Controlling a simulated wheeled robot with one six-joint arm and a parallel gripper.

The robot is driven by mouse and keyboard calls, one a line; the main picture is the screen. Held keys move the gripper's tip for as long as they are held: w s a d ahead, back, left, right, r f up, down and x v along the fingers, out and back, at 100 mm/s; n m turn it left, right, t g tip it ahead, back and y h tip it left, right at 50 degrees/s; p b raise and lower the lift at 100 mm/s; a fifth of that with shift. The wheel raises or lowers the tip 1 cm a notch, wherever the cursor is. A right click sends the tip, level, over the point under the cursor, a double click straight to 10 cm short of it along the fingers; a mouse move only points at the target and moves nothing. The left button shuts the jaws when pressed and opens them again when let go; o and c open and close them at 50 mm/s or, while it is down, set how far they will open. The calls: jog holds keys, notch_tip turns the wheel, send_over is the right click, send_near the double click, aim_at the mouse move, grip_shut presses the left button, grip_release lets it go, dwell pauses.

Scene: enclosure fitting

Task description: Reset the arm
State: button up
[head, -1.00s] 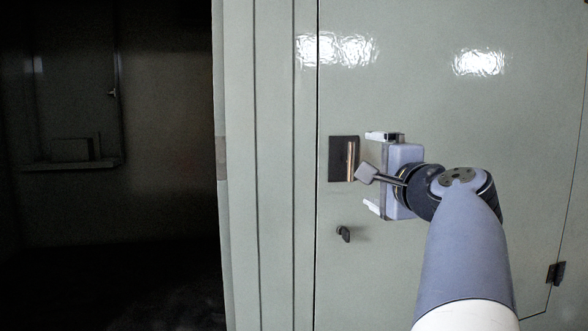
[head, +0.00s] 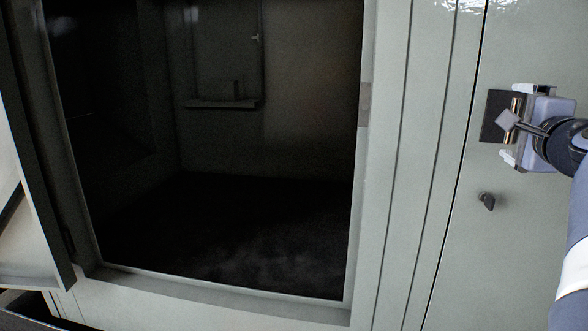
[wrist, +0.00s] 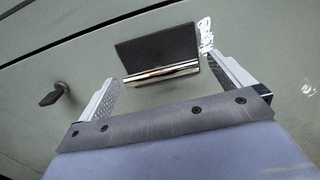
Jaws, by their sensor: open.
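My gripper (head: 518,123) is at the right of the head view, in front of a closed pale green door (head: 530,240). Its two fingers are spread wide apart with nothing held between them. A dark plate with a shiny metal handle (head: 515,108) is on the door just beyond the fingers. In the wrist view the same handle (wrist: 162,72) lies ahead of the gap between the fingertips (wrist: 165,75). I cannot tell whether a finger touches the plate. Part of my arm is cut off by the right edge of the head view.
A small dark knob (head: 487,201) sits on the door below the handle; it also shows in the wrist view (wrist: 54,94). To the left is an open, dark compartment with a small shelf (head: 222,103) inside. An open door panel (head: 30,200) stands at the far left.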

jog(key=shift+x, duration=1.15)
jog(key=shift+s, duration=0.1)
